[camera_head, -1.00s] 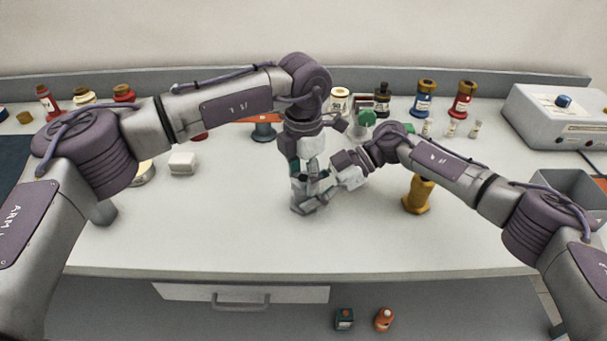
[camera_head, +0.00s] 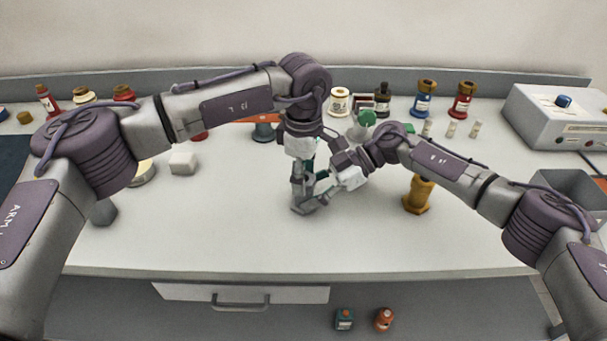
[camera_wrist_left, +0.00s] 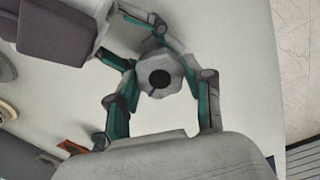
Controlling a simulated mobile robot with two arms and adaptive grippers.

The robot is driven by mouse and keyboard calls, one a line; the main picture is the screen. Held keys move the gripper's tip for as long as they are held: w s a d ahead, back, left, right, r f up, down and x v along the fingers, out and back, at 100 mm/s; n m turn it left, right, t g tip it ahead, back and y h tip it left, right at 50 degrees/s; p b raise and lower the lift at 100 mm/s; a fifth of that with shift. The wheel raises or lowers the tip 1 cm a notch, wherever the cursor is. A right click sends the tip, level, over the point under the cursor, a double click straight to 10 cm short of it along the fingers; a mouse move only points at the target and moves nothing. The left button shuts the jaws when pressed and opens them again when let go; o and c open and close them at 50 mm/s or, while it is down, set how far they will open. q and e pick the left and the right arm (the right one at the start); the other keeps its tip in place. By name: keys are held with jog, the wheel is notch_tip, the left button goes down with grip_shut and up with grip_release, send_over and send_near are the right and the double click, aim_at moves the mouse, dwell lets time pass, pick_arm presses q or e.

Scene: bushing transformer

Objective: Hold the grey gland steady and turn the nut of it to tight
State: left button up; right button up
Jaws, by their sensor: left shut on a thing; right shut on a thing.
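The grey gland (camera_head: 301,208) stands on the bench at the middle, mostly hidden by my grippers. In the left wrist view its grey nut (camera_wrist_left: 163,66) is seen from above, with a dark round hole in the centre. My left gripper (camera_head: 306,183) points down from above and is shut on the nut; its teal-and-grey fingers (camera_wrist_left: 163,98) lie on opposite sides of the nut. My right gripper (camera_head: 311,203) comes in low from the right and is shut on the gland's lower part. Its fingers also show at the top of the left wrist view (camera_wrist_left: 150,35).
An ochre gland-like part (camera_head: 418,195) stands to the right of my right gripper. A white block (camera_head: 183,163) lies at left. Several bottles and bushings line the back, with a control box (camera_head: 560,115) at back right. The front of the bench is clear.

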pick_arm(q)
jog(key=shift+m, duration=2.3)
pick_arm(e)
jog(key=shift+f, duration=0.15)
pick_arm(q)
jog(key=o, duration=1.2)
notch_tip(320, 180, up, 12)
jog(key=shift+r, duration=0.1)
pick_arm(e)
jog(key=o, duration=0.9)
jog(key=shift+o, duration=0.2)
